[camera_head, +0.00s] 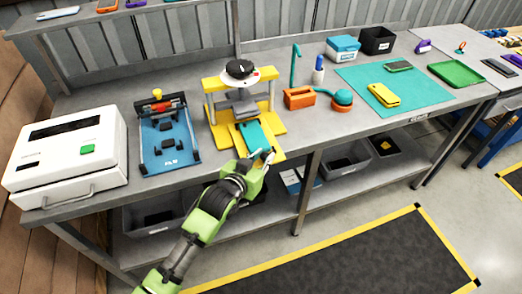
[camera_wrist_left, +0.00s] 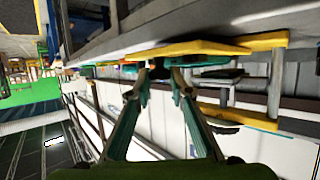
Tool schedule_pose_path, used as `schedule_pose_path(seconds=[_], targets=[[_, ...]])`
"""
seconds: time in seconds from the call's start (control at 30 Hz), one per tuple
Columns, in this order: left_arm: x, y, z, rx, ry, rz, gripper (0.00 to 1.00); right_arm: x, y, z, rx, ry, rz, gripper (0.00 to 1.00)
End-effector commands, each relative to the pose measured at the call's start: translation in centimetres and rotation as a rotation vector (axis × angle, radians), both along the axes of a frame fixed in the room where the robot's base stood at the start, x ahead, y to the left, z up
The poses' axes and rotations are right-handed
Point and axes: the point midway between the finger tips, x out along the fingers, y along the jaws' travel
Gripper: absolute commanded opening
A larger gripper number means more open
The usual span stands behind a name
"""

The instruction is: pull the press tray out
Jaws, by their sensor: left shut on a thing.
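The press (camera_head: 240,92) has a yellow frame with a black round knob on top and stands at the middle of the bench. Its yellow tray (camera_head: 273,146) sticks out at the front near the bench edge, with a teal phone-shaped piece (camera_head: 252,134) lying on it. My left gripper (camera_head: 264,157) is at the tray's front end, shut on it. In the left wrist view, the fingers of my left gripper (camera_wrist_left: 163,82) close around a small dark part beside the yellow plate (camera_wrist_left: 205,48). The exact grip is partly hidden. My right gripper is not in view.
A blue fixture (camera_head: 168,145) and a white box machine (camera_head: 70,155) stand to the left. An orange holder (camera_head: 299,97) and a teal mat (camera_head: 425,95) with phones lie to the right. The space in front of the bench is clear above the floor mat (camera_head: 360,255).

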Motion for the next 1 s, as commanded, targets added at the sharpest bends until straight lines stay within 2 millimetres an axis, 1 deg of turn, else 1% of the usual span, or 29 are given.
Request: schedule_pose_path(seconds=[0.13, 0.17, 0.2, 0.4, 0.5, 0.67, 0.77, 1.0], targets=[[0.1, 0.0, 0.1, 0.0, -0.004, -0.001, 0.0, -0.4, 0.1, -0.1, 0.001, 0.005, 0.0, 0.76], [0.1, 0.0, 0.1, 0.0, -0.004, -0.001, 0.25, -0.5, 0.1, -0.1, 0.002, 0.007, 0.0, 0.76], [0.1, 0.0, 0.1, 0.0, -0.004, -0.001, 0.26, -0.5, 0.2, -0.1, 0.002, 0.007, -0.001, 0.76], [0.1, 0.0, 0.1, 0.0, -0.004, -0.001, 0.26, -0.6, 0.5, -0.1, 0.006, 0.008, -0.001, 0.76], [0.1, 0.0, 0.1, 0.001, -0.003, -0.001, 0.26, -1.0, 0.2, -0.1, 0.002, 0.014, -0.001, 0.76], [-0.7, 0.5, 0.5, 0.001, -0.004, 0.0, 0.26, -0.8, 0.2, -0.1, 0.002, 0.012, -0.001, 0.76], [-1.8, 1.0, 1.0, 0.001, -0.003, -0.001, 0.26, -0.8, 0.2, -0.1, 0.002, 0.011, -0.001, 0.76], [-5.5, 2.8, 2.6, 0.0, -0.004, -0.001, 0.26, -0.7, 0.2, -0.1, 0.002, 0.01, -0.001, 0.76]])
